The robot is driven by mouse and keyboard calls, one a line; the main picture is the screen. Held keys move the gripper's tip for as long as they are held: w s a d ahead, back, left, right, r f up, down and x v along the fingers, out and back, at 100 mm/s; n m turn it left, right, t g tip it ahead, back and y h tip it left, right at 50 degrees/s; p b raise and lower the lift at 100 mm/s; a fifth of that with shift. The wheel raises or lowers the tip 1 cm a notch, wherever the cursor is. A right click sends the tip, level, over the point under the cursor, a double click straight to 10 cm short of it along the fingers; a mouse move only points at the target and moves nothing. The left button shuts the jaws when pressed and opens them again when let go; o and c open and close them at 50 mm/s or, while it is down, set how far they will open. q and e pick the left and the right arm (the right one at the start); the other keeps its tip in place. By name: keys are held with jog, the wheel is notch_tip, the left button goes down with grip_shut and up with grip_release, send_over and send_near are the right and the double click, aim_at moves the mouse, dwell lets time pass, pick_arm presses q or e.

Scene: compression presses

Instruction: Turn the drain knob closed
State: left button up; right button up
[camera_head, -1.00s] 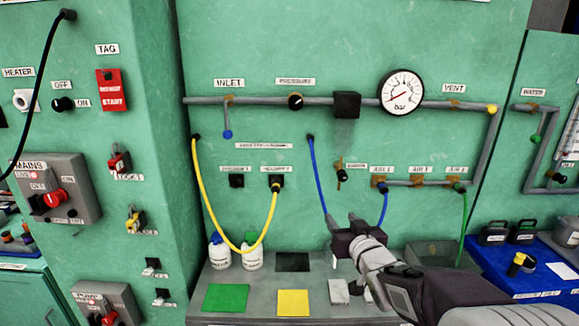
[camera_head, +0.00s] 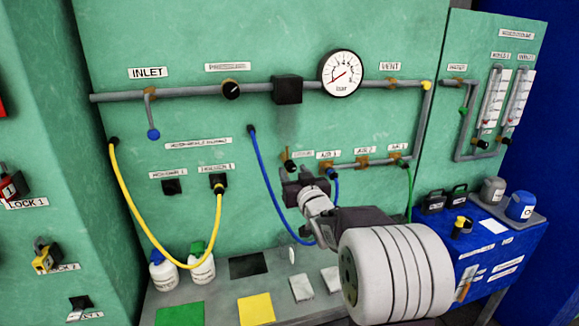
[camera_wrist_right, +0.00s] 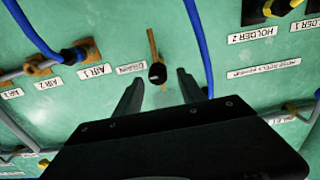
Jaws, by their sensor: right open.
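The drain knob (camera_head: 289,165) is a small black knob on an upright brass-coloured stem, below the main pipe and left of the AIR 1 port. In the right wrist view the knob (camera_wrist_right: 157,73) shows between and just beyond the two fingertips, beside its DRAIN label (camera_wrist_right: 131,68). My right gripper (camera_head: 301,184) is just below the knob in the head view. In the wrist view the right gripper (camera_wrist_right: 160,78) is open and empty, one finger on each side of the knob, with no clear contact. My left gripper is out of view.
A yellow hose (camera_head: 135,215) loops at the left. White bottles (camera_head: 200,265) stand on the grey bench. A pressure gauge (camera_head: 341,73) sits above.

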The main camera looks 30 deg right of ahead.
aim_at(291, 167)
jog(key=shift+d+x, duration=0.25)
jog(key=shift+x, duration=1)
jog(key=shift+w+r, duration=0.15)
jog(key=shift+w, duration=0.3)
